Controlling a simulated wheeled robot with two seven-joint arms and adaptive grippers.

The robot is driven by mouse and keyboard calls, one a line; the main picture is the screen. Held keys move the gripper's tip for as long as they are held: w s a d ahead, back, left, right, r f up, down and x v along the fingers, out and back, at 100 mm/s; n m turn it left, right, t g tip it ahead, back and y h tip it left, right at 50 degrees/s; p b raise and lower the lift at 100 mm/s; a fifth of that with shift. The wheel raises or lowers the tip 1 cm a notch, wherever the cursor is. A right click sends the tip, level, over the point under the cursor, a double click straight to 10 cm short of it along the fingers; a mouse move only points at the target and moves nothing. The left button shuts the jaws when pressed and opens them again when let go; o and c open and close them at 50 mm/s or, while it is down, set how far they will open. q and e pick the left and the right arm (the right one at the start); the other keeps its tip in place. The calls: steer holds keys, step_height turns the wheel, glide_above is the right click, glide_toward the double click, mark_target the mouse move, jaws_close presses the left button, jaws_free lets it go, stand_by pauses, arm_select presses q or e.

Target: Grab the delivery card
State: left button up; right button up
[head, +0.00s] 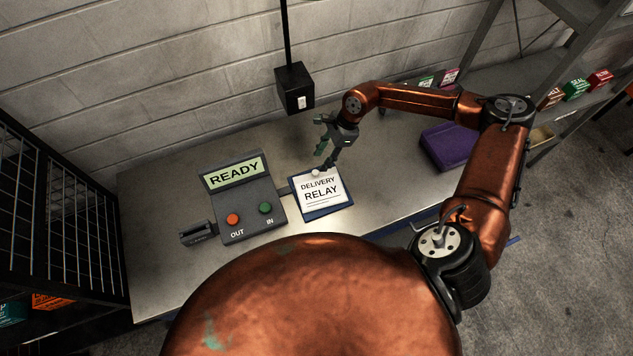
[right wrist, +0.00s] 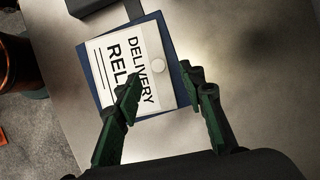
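The delivery card (head: 320,191) is white with black "DELIVERY RELAY" lettering. It lies on a blue pad or holder (head: 328,211) on the metal table. A pale round knob (right wrist: 157,65) sits near one edge of the card. My right gripper (head: 321,158) is over the card's far edge in the head view. In the right wrist view its two green fingers (right wrist: 160,80) are spread apart with nothing held between them. The knob shows beyond the gap between the fingertips. Contact with the card cannot be told. My left gripper is not in view.
A grey console (head: 247,208) with a "READY" screen and OUT and IN buttons stands left of the card. A purple object (head: 447,147) lies to the right. A black box (head: 294,88) hangs behind. A black wire cage (head: 60,215) is at left.

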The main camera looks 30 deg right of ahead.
mark_target(316, 172)
steer(key=x, duration=0.1)
steer(key=p+x, duration=0.1)
steer(key=shift+s+a+f, duration=0.15)
steer(key=shift+s+f, duration=0.05)
steer(key=shift+f, duration=0.15)
steer(key=x, duration=0.3)
steer(key=shift+f+p, duration=0.25)
steer(key=shift+p, duration=0.1)
steer(key=shift+f, duration=0.25)
steer(key=c, duration=0.7)
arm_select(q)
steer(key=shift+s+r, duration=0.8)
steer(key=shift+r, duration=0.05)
arm_select(e)
jaws_close()
